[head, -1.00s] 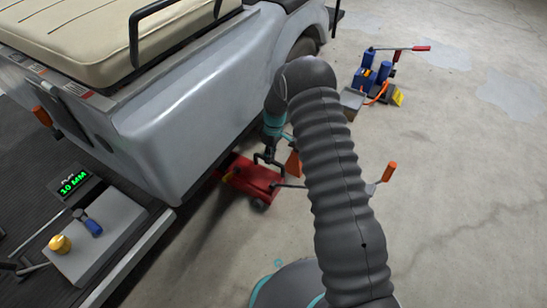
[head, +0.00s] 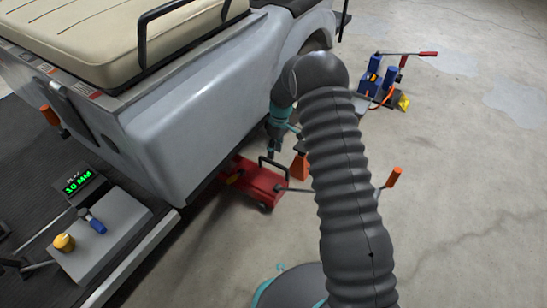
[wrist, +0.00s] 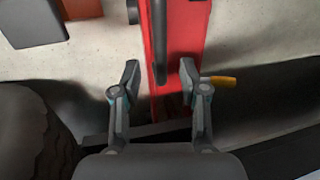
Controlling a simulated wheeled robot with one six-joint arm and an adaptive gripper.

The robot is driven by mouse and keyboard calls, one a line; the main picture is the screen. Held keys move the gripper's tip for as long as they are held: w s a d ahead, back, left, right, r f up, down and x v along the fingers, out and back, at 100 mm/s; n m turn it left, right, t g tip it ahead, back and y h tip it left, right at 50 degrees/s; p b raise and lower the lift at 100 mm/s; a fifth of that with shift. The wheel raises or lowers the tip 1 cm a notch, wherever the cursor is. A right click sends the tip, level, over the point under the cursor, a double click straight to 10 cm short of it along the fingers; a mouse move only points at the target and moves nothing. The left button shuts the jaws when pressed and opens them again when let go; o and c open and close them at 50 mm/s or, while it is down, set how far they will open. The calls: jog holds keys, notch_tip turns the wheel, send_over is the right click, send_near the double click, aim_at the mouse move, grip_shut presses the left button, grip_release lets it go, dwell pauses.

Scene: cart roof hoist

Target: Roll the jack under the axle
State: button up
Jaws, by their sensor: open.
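The red jack (head: 265,187) sits on the floor beside the cart's lower edge, its far end in the shadow under the grey cart body (head: 190,120). A black loop handle rises from it, and a bar with an orange grip (head: 393,177) reaches right, partly hidden by my arm. My gripper (head: 275,152) is above the jack by the loop. In the wrist view my gripper (wrist: 160,75) is open, with a finger on either side of a dark upright bar over the red jack body (wrist: 187,35). I cannot tell whether they touch. The axle is not visible.
An orange stand (head: 300,167) is close to the jack. Blue and red equipment (head: 375,80) stands at the back right. The right floor is clear.

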notch_tip(320, 180, up, 7)
jog(key=w, duration=0.1)
jog(key=shift+d, duration=0.4)
jog(key=shift+m, duration=0.3)
jog(key=s+d+m, duration=0.1)
jog(key=s+m, duration=0.3)
jog(key=s, duration=0.2)
jog(key=s+d+r+m+t+p, duration=0.3)
jog(key=s+r+p, duration=0.1)
jog(key=s+r, duration=1.2)
jog(key=s+d+r+m+t+h+p, duration=0.1)
jog(key=s+d+r+m+t+p, duration=0.2)
jog(key=s+r, duration=1.4)
notch_tip(320, 180, up, 5)
jog(key=shift+s+d+r+t+p, duration=0.15)
jog(key=shift+s+d+t+p, duration=0.15)
jog(key=shift+d+t+p, duration=0.45)
